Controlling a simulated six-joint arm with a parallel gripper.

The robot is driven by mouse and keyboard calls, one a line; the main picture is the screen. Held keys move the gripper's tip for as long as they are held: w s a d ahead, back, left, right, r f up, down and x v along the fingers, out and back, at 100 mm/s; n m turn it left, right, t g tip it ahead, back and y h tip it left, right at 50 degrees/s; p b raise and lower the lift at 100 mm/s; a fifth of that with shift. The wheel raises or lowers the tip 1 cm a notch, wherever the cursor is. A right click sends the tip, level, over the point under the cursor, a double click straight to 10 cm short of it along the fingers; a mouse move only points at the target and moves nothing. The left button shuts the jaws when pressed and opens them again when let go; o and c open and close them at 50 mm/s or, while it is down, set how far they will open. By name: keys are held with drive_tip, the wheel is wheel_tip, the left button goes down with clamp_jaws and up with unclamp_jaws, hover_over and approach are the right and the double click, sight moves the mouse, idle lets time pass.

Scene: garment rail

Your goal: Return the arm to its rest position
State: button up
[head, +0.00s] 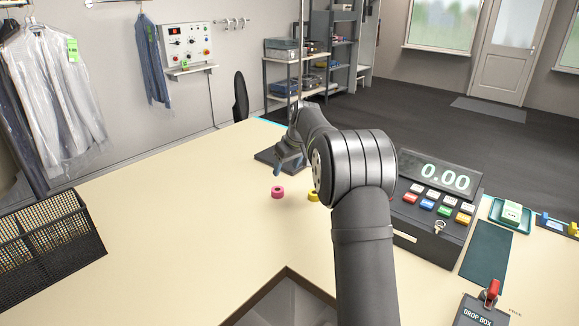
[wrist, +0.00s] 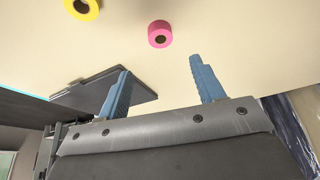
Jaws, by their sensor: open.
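My gripper (head: 288,166) hangs over the far part of the counter in the head view, partly hidden by my own arm. In the wrist view its two blue fingers (wrist: 160,82) stand wide apart with nothing between them. A pink ring (head: 278,192) lies on the counter near the gripper; it also shows beyond the fingers in the wrist view (wrist: 160,34). A yellow ring (head: 313,196) lies to its right, partly hidden by my arm, and shows at the top left of the wrist view (wrist: 83,8).
A dark base plate (head: 264,156) is beside the gripper. A black wire basket (head: 45,240) stands at the left. A cash register (head: 437,205) stands right of my arm, with a green tray (head: 511,216) beyond it. The counter's left middle (head: 180,200) is clear.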

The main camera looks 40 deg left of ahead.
sight(278, 189)
drive_tip(key=shift+f, duration=0.1)
drive_tip(key=x, duration=1.1)
drive_tip(key=shift+a+f, duration=0.15)
drive_tip(key=shift+f, duration=0.1)
drive_tip(key=shift+w+a, duration=0.1)
drive_tip(key=shift+a, duration=0.05)
drive_tip(key=shift+r, duration=1.8)
drive_tip(key=shift+f, duration=0.1)
